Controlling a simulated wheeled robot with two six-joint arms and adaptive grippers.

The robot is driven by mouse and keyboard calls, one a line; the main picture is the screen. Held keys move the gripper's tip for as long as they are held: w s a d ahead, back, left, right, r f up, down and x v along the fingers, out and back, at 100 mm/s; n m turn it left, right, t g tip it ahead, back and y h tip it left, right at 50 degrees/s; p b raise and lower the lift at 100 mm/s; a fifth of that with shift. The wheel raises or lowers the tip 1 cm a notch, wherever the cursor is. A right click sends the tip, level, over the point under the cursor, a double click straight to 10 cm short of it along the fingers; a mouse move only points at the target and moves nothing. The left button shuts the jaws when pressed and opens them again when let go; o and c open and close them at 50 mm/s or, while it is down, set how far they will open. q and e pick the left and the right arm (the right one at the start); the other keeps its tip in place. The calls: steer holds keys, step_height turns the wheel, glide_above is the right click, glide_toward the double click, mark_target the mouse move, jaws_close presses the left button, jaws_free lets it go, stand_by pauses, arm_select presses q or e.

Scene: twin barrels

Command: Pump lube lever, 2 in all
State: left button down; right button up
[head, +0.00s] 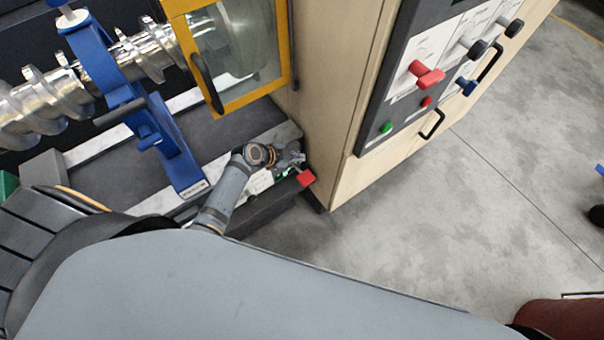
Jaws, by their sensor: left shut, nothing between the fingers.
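A small red grip (306,178) sticks out low at the right end of the machine bed, beside the beige cabinet. I take it to be the lube lever, though its shaft is mostly hidden by my gripper. My left gripper (296,161) is shut and empty, just above and left of the red grip. The fingertips are small and dark here, and I cannot tell if they touch the lever. A bit of green shows beside the gripper. My right gripper is out of view.
The beige cabinet (332,60) stands close to the right of my left gripper. Its panel carries a red handle (427,74), a green button (386,127) and black knobs. A yellow-framed guard (258,98) and blue bracket (119,96) stand over the bed.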

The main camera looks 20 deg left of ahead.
mark_target(301, 173)
arm_select(q)
steer(key=f+b, duration=0.2)
steer(key=f, duration=0.1)
steer(key=f+b, duration=0.1)
steer(key=f, duration=0.1)
steer(key=shift+s+d+f+b, duration=0.25)
steer(key=shift+d+b, duration=0.05)
steer(key=shift+b, duration=0.05)
stand_by(0.9)
steer(key=shift+f, duration=0.1)
steer(key=shift+f+b, duration=0.3)
steer(key=shift+b, duration=0.2)
steer(key=shift+s+d+f+b, duration=0.1)
steer(key=shift+d+f+b, duration=0.05)
steer(key=shift+f+b, duration=0.55)
steer(key=shift+s+d+f+b, duration=0.1)
steer(key=shift+f+b, duration=0.5)
steer(key=shift+f, duration=0.2)
stand_by(1.1)
stand_by(0.5)
steer(key=shift+w+a+r+p, duration=0.1)
steer(key=shift+a+r+p, duration=0.05)
steer(key=shift+r+p, duration=0.7)
steer(key=shift+w+a+r+p, duration=0.1)
steer(key=shift+r+p, duration=0.4)
steer(key=shift+r, duration=0.6)
